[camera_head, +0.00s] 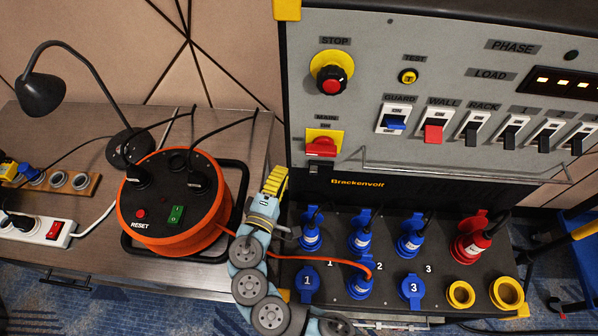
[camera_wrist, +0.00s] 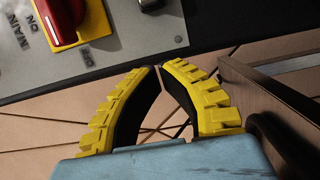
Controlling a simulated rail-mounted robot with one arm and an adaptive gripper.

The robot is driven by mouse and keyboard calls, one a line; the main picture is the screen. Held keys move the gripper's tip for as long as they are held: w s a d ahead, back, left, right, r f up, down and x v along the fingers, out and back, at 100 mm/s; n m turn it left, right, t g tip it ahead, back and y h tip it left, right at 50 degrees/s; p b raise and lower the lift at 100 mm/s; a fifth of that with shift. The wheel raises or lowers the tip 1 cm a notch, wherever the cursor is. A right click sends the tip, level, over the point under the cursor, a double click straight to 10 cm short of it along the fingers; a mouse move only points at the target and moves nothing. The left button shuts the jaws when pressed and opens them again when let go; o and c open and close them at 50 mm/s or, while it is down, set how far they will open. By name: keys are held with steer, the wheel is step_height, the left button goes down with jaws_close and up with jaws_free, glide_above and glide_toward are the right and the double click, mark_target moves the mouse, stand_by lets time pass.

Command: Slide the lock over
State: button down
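No part is plainly marked as a lock, and I cannot tell which one it is. The red MAIN switch (camera_head: 321,146) sits on a yellow plate at the panel's lower left; it also shows at the top left of the wrist view (camera_wrist: 60,12). A thin metal frame (camera_head: 460,171) runs below the row of breaker switches. A small grey metal part (camera_wrist: 150,4) shows at the wrist view's top edge. My gripper (camera_head: 276,177) is left of the panel, below the MAIN switch. In the wrist view its yellow fingers (camera_wrist: 160,68) curve together, tips nearly meeting, with nothing between them.
Blue and red plugs (camera_head: 362,232) stand in the socket box below the panel. An orange cable reel (camera_head: 178,235) and a black lamp (camera_head: 42,94) stand on the table (camera_head: 80,283) at left. An orange cable passes by my arm.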

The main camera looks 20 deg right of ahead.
mark_target(314, 170)
steer(key=shift+w+d, duration=0.35)
steer(key=shift+d, duration=0.25)
steer(key=shift+s+d, duration=0.45)
steer(key=shift+d, duration=0.35)
steer(key=shift+s+d, duration=0.4)
steer(key=shift+d, duration=0.35)
steer(key=shift+d, duration=0.1)
